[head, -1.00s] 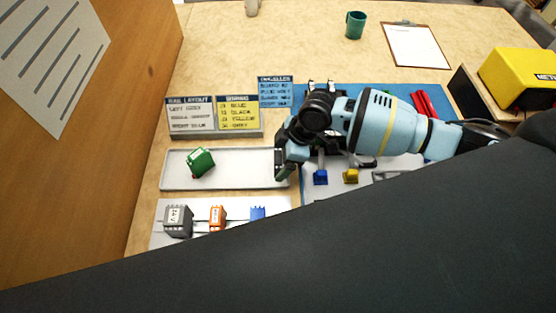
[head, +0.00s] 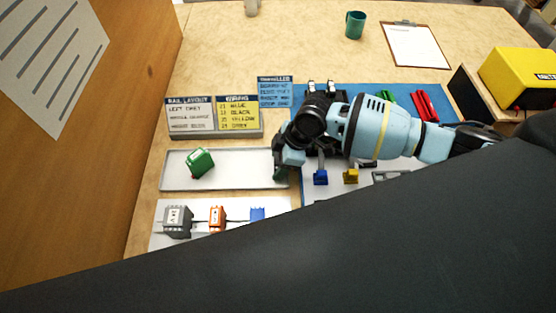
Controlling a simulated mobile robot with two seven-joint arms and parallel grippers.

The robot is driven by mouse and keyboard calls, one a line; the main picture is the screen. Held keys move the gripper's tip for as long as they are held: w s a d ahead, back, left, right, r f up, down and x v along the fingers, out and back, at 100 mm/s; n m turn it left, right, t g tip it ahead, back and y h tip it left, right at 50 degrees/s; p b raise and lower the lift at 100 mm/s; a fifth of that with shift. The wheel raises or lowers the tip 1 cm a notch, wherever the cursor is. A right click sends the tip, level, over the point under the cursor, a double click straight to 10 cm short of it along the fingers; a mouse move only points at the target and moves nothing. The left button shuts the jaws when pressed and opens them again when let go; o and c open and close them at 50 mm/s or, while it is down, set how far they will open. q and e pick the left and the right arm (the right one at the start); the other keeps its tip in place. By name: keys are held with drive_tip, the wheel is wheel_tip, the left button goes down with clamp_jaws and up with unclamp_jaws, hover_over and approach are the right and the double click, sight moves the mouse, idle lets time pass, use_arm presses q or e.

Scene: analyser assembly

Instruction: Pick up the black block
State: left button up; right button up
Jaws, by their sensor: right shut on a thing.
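My right gripper (head: 281,168) points down at the right end of the grey tray (head: 225,184). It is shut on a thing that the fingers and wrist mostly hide. Only a dark bit shows at the fingertips, which fits the black block, but its shape cannot be made out. A green block (head: 200,162) sits tilted at the left of the same tray. My left gripper is not in view.
Sign cards (head: 215,116) stand behind the tray. Blue (head: 320,178) and yellow (head: 350,176) pieces lie to the right. A wooden wall (head: 95,130) bounds the left.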

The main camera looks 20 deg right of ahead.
drive_tip(key=shift+r, duration=0.15)
wheel_tip(320, 180, up, 10)
drive_tip(key=shift+f+p, duration=0.1)
drive_tip(key=shift+p, duration=0.2)
drive_tip(key=o, duration=0.5)
drive_tip(key=c, duration=0.5)
drive_tip(key=shift+o, duration=0.2)
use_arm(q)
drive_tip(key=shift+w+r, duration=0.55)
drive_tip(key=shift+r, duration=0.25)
use_arm(e)
drive_tip(key=shift+f, duration=0.1)
